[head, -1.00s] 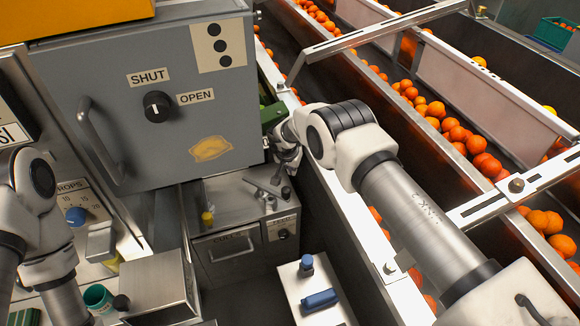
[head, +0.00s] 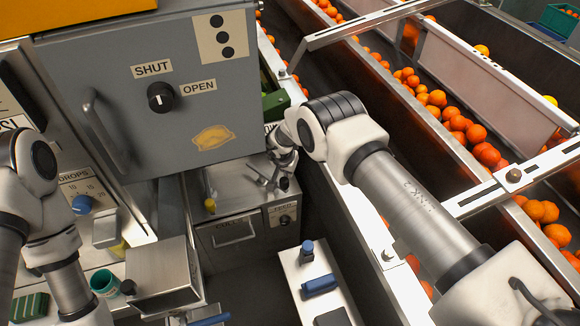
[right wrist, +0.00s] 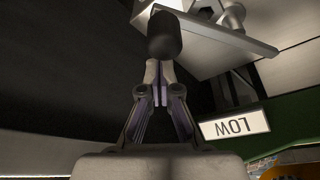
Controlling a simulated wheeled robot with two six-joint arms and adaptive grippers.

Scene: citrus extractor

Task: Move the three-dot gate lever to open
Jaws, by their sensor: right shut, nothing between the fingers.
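The grey housing carries a plate with three black dots (head: 222,37). Below it is a black round knob (head: 161,97) with a white mark pointing roughly up, between the SHUT label (head: 153,69) and the OPEN label (head: 198,86). My right gripper (head: 283,163) is beside the housing's lower right corner, away from this knob. In the right wrist view its fingers (right wrist: 158,72) are together and empty, just below a dark rounded end (right wrist: 164,36); contact cannot be told. My left arm shows at the left, but its gripper is out of view.
A low metal cabinet (head: 235,231) stands below the housing, with small levers on top. A handle (head: 104,128) sticks out left of the knob. The conveyor with oranges (head: 455,123) runs at the right. A LOW label (right wrist: 235,124) is near my right gripper.

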